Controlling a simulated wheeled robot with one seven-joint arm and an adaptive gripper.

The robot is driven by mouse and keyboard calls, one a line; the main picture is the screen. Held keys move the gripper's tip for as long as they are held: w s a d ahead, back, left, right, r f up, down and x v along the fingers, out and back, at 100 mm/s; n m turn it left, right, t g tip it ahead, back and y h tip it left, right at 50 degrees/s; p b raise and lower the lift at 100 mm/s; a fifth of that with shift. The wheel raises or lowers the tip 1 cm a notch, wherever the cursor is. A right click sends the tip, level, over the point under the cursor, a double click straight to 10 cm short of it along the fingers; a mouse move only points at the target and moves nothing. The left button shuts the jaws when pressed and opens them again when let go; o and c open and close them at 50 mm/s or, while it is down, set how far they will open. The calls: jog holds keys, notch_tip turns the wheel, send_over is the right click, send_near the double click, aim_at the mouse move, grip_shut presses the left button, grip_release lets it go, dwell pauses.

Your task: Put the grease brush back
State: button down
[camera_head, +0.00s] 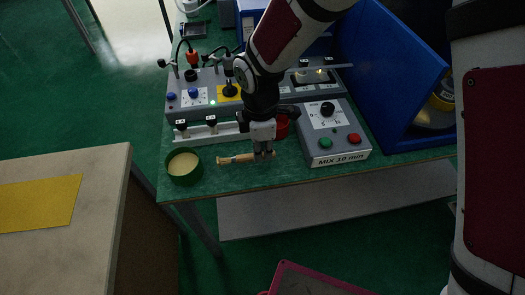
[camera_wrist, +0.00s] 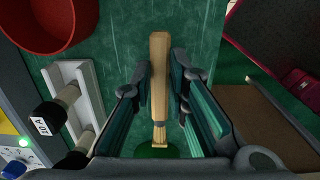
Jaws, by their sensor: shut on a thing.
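The grease brush (camera_head: 236,158) has a wooden handle and pale bristles, and lies level with its bristle end to the left, towards the green tub. My gripper (camera_head: 263,154) points down and is shut on its handle. In the wrist view the brush (camera_wrist: 159,75) runs between my two fingers (camera_wrist: 160,95), bristles towards the bottom. I cannot tell whether it touches the bench. The green tub (camera_head: 184,165) of pale yellow grease stands at the bench's front left; only a bit of green shows below the bristles in the wrist view.
A red cup (camera_wrist: 47,20) stands behind my gripper. A white rack (camera_head: 208,134) with black-topped pieces is at the back left. A grey control box (camera_head: 328,133) marked "MIX 10 min" stands to the right, with a blue bin (camera_head: 385,70) beyond. The bench's front edge is close.

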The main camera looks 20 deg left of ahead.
jog(key=shift+f, duration=1.05)
jog(key=shift+f, duration=0.2)
jog(key=c, duration=1.6)
grip_release()
jog(key=shift+o, duration=0.2)
notch_tip(320, 180, up, 12)
jog(key=shift+s+r+p, duration=0.2)
jog(key=shift+p, duration=0.25)
